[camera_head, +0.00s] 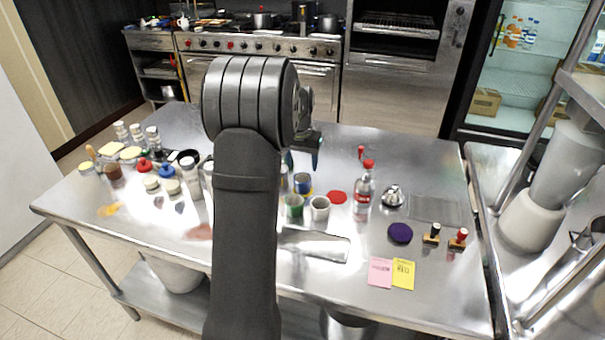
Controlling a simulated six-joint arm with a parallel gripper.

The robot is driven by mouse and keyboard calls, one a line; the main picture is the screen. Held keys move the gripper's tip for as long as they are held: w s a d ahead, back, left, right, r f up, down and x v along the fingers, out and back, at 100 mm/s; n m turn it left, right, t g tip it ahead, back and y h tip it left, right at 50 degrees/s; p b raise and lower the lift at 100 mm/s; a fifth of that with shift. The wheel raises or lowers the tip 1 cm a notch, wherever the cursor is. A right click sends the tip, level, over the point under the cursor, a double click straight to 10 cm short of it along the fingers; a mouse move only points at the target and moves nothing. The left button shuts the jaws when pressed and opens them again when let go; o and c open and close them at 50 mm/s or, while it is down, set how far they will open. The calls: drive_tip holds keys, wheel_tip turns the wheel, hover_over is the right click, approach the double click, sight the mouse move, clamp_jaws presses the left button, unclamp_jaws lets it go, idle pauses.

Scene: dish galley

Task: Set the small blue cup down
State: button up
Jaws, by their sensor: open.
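The small blue cup (302,183) stands upright on the steel table, with a yellow patch, perhaps a round mat (306,193), showing at its base. My gripper (303,163) is open, with its dark teal-tipped fingers just above the blue cup in the picture. The arm hides part of the gripper, and I cannot tell whether a finger touches the cup. A green cup (293,206) and a pale grey cup (320,208) stand just in front of the blue cup.
A red disc (337,197) and a red-capped bottle (363,192) stand to the right. A purple disc (400,233), two stamps and pink and yellow cards (403,274) lie further right. A metal tray (330,247) lies in front. Several jars crowd the left.

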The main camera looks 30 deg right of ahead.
sight(303, 174)
drive_tip(key=shift+s+a+r, duration=0.1)
drive_tip(key=shift+r, duration=0.9)
drive_tip(key=shift+s+a+r, duration=0.1)
drive_tip(key=shift+r, duration=0.9)
drive_tip(key=f, duration=0.8)
drive_tip(key=w+d+f, duration=0.1)
drive_tip(key=f, duration=0.3)
drive_tip(key=shift+w+d, duration=0.1)
wheel_tip(303, 174, up, 2)
drive_tip(key=shift+r, duration=0.95)
